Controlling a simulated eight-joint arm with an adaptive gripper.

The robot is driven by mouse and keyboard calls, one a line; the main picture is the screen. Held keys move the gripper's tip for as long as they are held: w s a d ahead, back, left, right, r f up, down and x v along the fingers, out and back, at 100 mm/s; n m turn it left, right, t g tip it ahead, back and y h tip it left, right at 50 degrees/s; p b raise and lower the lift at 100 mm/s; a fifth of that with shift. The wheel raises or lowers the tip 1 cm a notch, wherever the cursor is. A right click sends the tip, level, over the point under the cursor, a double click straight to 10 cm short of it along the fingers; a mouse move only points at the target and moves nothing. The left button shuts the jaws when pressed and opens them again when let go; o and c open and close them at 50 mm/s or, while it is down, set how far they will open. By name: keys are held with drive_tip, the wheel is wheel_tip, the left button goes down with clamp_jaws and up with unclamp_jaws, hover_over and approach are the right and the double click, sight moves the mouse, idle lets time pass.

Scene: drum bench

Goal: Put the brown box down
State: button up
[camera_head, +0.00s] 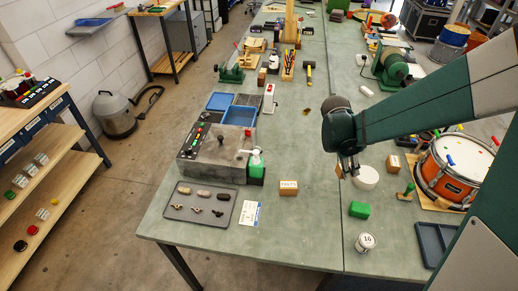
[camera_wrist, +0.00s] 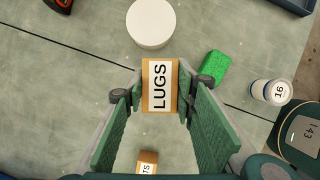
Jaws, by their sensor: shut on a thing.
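My gripper (camera_wrist: 160,100) is shut on a brown box (camera_wrist: 160,72) with a white label reading LUGS, label facing the wrist camera. The box sits between the two green fingers. In the head view my gripper (camera_head: 348,165) is over the green bench near its middle seam, and a bit of brown shows beside the fingers. I cannot tell whether the box touches the bench top. Another brown box (camera_head: 288,187) stands to the left on the bench; its label ends in TS in the wrist view (camera_wrist: 147,160).
Close by are a white round thing (camera_head: 365,178), a green block (camera_head: 359,210), a white tin marked 16 (camera_head: 366,242) and a green-handled stamp (camera_head: 406,192). An orange drum (camera_head: 452,170) and a dark tray (camera_head: 436,243) are at right. Bench between the BOLTS-like box and seam is clear.

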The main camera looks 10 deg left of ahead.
drive_tip(key=w+a, duration=0.1)
drive_tip(key=a, duration=0.6)
drive_tip(key=shift+w+n, duration=0.3)
drive_tip(key=shift+w, duration=0.1)
drive_tip(key=shift+f, duration=0.1)
drive_tip(key=shift+f, duration=2.85)
drive_tip(key=shift+f+b, duration=0.35)
drive_tip(key=shift+f, duration=1.75)
drive_tip(key=shift+f, duration=0.15)
drive_tip(key=o, duration=0.9)
